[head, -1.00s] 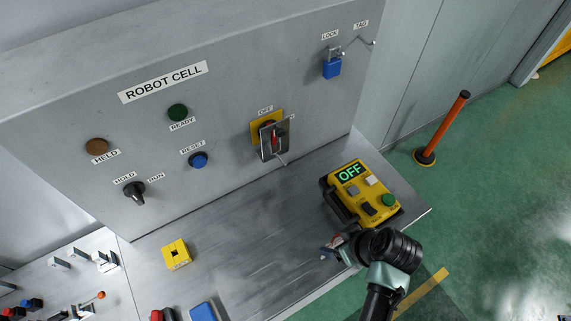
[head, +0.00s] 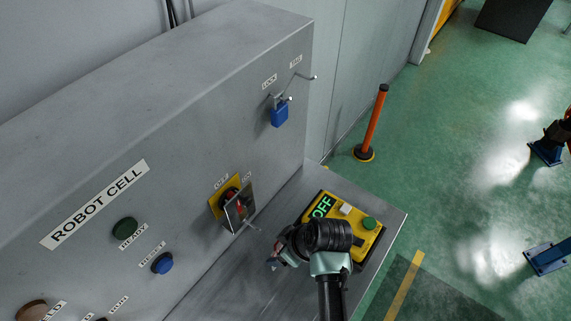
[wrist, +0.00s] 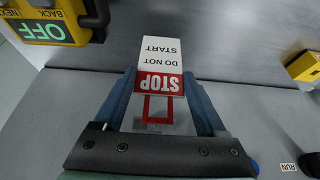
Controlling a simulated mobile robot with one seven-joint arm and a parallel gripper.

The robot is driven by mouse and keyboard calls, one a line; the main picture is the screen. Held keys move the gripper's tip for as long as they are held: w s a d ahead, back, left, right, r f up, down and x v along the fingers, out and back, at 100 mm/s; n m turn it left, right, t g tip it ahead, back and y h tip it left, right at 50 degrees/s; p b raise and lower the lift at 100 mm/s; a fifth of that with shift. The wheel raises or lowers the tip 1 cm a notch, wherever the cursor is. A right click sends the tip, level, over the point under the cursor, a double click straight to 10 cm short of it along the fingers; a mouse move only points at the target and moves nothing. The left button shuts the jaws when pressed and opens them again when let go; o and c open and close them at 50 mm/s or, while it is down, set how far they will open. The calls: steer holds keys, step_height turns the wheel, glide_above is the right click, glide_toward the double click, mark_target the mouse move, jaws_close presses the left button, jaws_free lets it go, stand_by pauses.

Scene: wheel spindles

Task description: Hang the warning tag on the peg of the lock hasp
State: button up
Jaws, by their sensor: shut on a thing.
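The warning tag (wrist: 160,68) is white and red, reading DO NOT START and STOP, with a red open frame at its near end. My gripper (wrist: 160,85) is shut on it, a blue finger at each side. In the head view my gripper (head: 274,263) is low over the grey shelf, left of the yellow pendant; the tag is mostly hidden there. The lock hasp (head: 240,209) looks like a metal plate over the red switch on a yellow backing. A thin pale peg (head: 251,226) juts from its lower right, above and left of my gripper, apart from the tag.
A blue padlock (head: 280,114) hangs on the LOCK hook; the TAG hook (head: 312,77) beside it is empty. The yellow pendant (head: 355,240) reading OFF is close right of my gripper. An orange post (head: 374,122) stands beyond.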

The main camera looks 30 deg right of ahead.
steer(key=w+a+f+b, duration=0.1)
steer(key=w+a+b, duration=0.1)
steer(key=w+b, duration=0.2)
steer(key=shift+w+a+f, duration=0.2)
steer(key=shift+w+a, duration=0.2)
steer(key=shift+w, duration=1.5)
steer(key=o, duration=1.4)
steer(key=b+v, duration=0.2)
steer(key=v, duration=1.1)
steer(key=shift+b, duration=0.35)
